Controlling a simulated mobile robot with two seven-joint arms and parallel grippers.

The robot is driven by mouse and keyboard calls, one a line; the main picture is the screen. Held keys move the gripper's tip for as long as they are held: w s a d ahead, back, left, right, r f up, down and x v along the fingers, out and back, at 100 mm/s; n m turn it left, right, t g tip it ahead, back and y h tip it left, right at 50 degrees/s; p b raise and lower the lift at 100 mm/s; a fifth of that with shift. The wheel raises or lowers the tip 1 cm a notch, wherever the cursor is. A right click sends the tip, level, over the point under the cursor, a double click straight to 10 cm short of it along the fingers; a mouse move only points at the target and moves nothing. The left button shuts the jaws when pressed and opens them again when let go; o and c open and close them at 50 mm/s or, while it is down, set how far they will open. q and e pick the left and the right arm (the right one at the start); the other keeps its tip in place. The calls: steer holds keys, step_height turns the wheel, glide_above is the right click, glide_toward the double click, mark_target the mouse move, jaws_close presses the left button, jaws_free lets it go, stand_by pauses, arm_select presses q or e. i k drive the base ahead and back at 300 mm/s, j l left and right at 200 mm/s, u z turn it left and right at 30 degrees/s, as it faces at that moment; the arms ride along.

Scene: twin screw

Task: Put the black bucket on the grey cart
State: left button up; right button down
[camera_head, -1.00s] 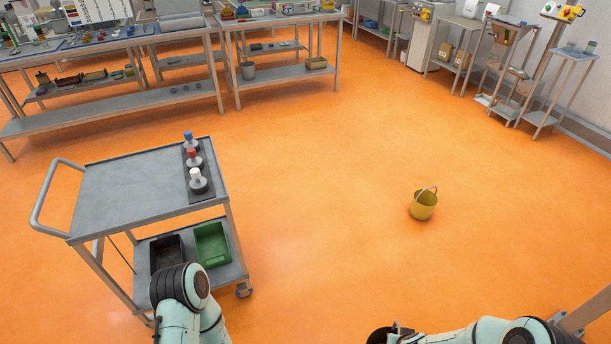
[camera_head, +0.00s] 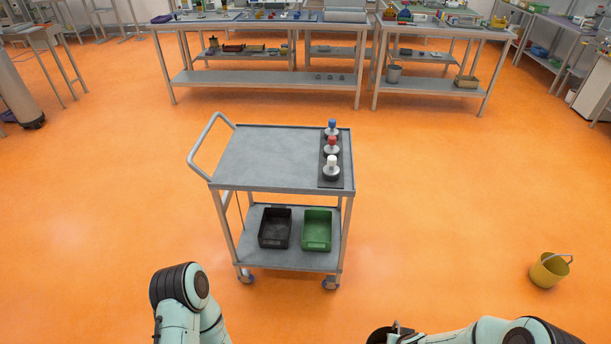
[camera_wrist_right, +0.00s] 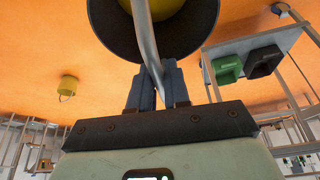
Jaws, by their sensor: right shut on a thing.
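The grey cart (camera_head: 262,160) stands ahead of me, slightly left of centre, with its handle at its left end. Its top is bare except for a dark strip at the right. My right gripper (camera_wrist_right: 157,85) is shut on the metal handle of the black bucket (camera_wrist_right: 112,28) in the right wrist view. Something yellow shows within the bucket's rim. In the head view only a small dark part of the bucket (camera_head: 378,336) shows at the bottom edge. My left arm enters at the bottom, but its gripper is out of view.
Three knobbed pieces with blue, red and white tops stand on the dark strip (camera_head: 330,176). A black bin (camera_head: 275,228) and a green bin (camera_head: 317,230) are on the cart's lower shelf. A yellow bucket (camera_head: 548,271) stands on the floor at right. Floor around the cart is clear.

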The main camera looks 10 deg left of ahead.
mark_target(262, 153)
steer(key=j+u, duration=0.3)
steer(key=i+j+u, duration=0.1)
steer(key=j+u, duration=0.25)
steer(key=i+j+u, duration=0.1)
steer(key=j, duration=0.25)
steer(key=i+j, duration=0.15)
steer(key=j, duration=0.2)
steer(key=i+j+u, duration=0.15)
steer(key=j, duration=0.2)
